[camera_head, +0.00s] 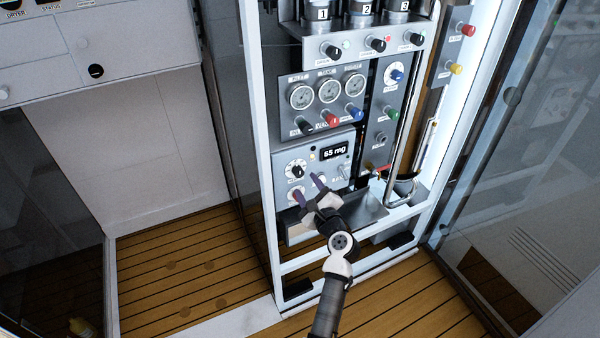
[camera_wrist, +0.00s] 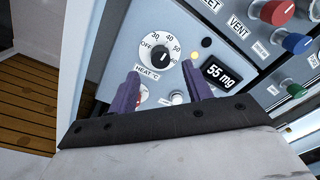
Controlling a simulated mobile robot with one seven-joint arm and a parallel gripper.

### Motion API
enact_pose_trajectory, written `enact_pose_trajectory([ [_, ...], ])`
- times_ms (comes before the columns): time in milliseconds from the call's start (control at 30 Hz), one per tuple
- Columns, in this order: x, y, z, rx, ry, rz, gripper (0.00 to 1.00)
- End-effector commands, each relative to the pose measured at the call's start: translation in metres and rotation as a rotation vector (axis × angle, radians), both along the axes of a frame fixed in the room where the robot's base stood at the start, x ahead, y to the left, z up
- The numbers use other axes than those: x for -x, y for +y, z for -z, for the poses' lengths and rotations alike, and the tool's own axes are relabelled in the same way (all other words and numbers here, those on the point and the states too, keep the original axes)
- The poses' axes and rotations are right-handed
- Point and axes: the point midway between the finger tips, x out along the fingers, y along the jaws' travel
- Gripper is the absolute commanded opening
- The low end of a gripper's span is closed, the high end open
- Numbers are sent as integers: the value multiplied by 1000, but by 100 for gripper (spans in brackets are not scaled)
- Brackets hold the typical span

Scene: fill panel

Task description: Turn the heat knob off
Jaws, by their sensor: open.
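The heat knob (camera_head: 297,171) is a black knob on a white dial on the grey lower panel. In the wrist view, the knob (camera_wrist: 161,53) shows clearly, with OFF at the dial's left, 30 and 40 along the top and higher numbers at the right. A "HEAT °C" label sits below it. I cannot tell for sure where its pointer stands. My gripper (camera_head: 308,187) is open, its two purple fingers apart and empty in front of the panel. In the wrist view, the fingertips (camera_wrist: 161,70) lie just below the dial, to either side of the knob, apparently not touching it.
A "55 mg" display (camera_head: 334,152) is right of the dial. Red and blue valve knobs (camera_head: 330,118) and round gauges (camera_head: 329,91) sit above. A metal tray (camera_head: 362,212) juts out at lower right. White frame posts (camera_head: 256,120) flank the panel.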

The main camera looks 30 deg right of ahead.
Motion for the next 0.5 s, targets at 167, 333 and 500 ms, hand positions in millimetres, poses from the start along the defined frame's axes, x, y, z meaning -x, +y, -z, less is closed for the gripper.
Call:
enact_pose_trajectory([
  [167, -34, -2, -2, 2, 2, -1, 50],
  [333, -53, -3, -1, 1, 1, -1, 50],
  [500, -59, -3, 0, 2, 1, 1, 50],
])
